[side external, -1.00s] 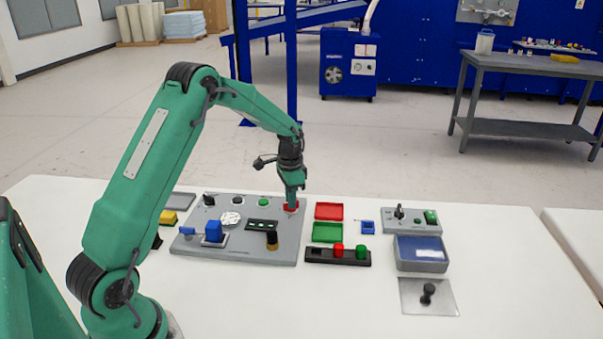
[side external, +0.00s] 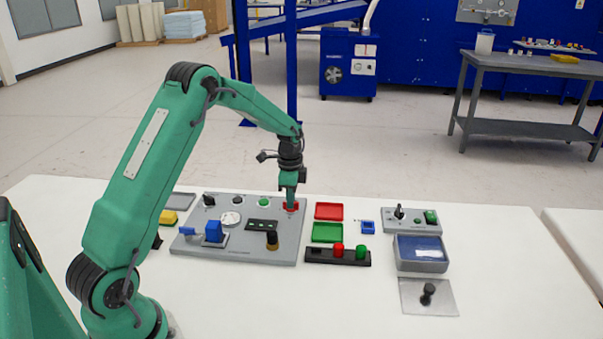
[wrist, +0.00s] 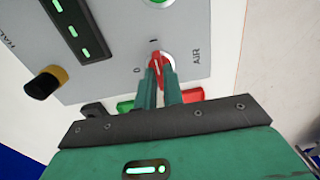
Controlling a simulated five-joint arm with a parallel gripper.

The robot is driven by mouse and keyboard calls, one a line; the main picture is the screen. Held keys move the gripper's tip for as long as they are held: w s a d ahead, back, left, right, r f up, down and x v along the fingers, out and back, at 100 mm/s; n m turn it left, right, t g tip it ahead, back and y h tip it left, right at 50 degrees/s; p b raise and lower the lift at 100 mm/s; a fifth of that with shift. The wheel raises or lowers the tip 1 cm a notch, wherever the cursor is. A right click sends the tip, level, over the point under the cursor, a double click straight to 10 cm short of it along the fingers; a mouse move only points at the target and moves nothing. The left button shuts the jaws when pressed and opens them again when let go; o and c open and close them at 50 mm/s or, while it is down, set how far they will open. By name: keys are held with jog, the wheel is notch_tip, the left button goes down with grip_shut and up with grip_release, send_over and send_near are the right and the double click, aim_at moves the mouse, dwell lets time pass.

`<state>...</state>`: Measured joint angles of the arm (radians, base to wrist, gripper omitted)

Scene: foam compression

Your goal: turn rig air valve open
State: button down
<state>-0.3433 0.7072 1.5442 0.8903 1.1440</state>
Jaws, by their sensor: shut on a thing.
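The rig's air valve (wrist: 158,62) is a red knob on the grey panel, beside the word AIR and the marks 0 and I. A white line on the knob points roughly toward the I. My gripper (wrist: 161,78) is shut on the knob, with one green finger on each side. The fingers hide part of the knob. In the side external view my gripper (side external: 290,200) points straight down onto the red valve (side external: 291,207) at the panel's far right corner.
The grey panel (side external: 225,249) also carries a blue block (side external: 213,229), a lit indicator strip (side external: 261,224) and a black-and-gold knob (side external: 272,240). Red (side external: 329,211) and green (side external: 327,232) trays lie just right of it.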

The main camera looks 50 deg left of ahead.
jog(key=c, duration=1.5)
grip_release()
jog(key=shift+r, duration=0.1)
jog(key=shift+r, duration=3.85)
jog(key=shift+d+r, duration=0.1)
jog(key=shift+r, duration=0.05)
